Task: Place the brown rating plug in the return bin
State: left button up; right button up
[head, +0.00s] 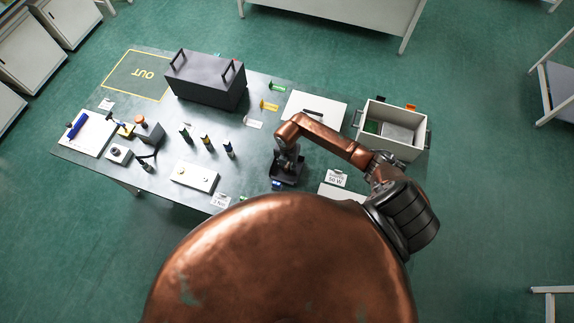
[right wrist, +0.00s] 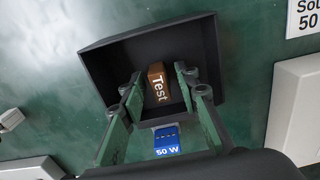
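The brown rating plug (right wrist: 158,84), marked "Test", lies in a black open tray (right wrist: 107,62) in the right wrist view. My right gripper (right wrist: 159,74) is open, with a greenish finger on each side of the plug and a small gap showing on both sides. In the head view my right gripper (head: 289,160) is over the black tray (head: 287,180) and hides the plug. A light grey open bin (head: 416,151) with side handles stands at the table's right end and looks like the return bin. It holds a green piece and a grey piece. My left gripper is not in view.
A blue piece marked "50 W" (right wrist: 167,138) is at the tray's near side. A dark lidded case (head: 207,85) with two handles stands at the back. Several small plugs, a white block (head: 194,176) and a white sheet (head: 314,108) are on the green table (head: 235,140).

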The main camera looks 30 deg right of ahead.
jog(key=shift+r, duration=0.15)
jog(key=shift+r, duration=0.25)
notch_tip(320, 180, up, 12)
jog(key=b, duration=0.1)
jog(key=shift+f, duration=0.2)
jog(key=shift+s+f, duration=0.1)
